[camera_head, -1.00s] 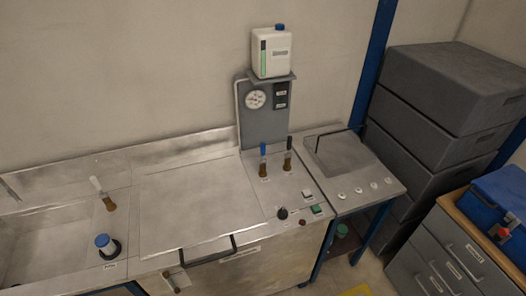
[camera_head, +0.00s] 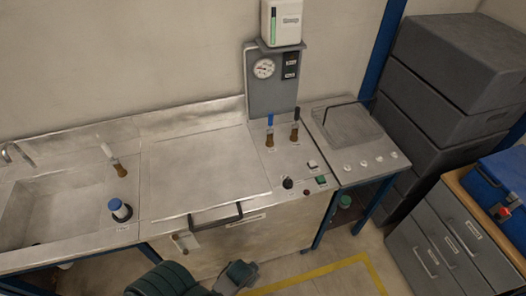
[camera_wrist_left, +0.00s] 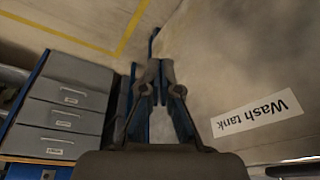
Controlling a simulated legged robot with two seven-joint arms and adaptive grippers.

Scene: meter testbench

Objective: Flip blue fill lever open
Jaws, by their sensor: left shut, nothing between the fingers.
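The blue fill lever (camera_head: 270,121) stands upright on a brass valve on the bench panel, in front of the gauge board. A black lever (camera_head: 295,130) stands upright just right of it. My left arm enters the head view at the bottom, low in front of the bench and well away from the blue lever; its fingertips are not clear there. In the left wrist view my left gripper (camera_wrist_left: 155,75) is shut and empty, near the front panel with an upside-down "Wash tank" label (camera_wrist_left: 256,114). My right gripper is not in view.
The closed tank lid (camera_head: 205,165) has a black handle (camera_head: 215,214) on its front edge. A white-handled valve (camera_head: 113,158) and a blue-capped bottle (camera_head: 120,209) stand by the sink. Grey drawers (camera_head: 435,240) stand right.

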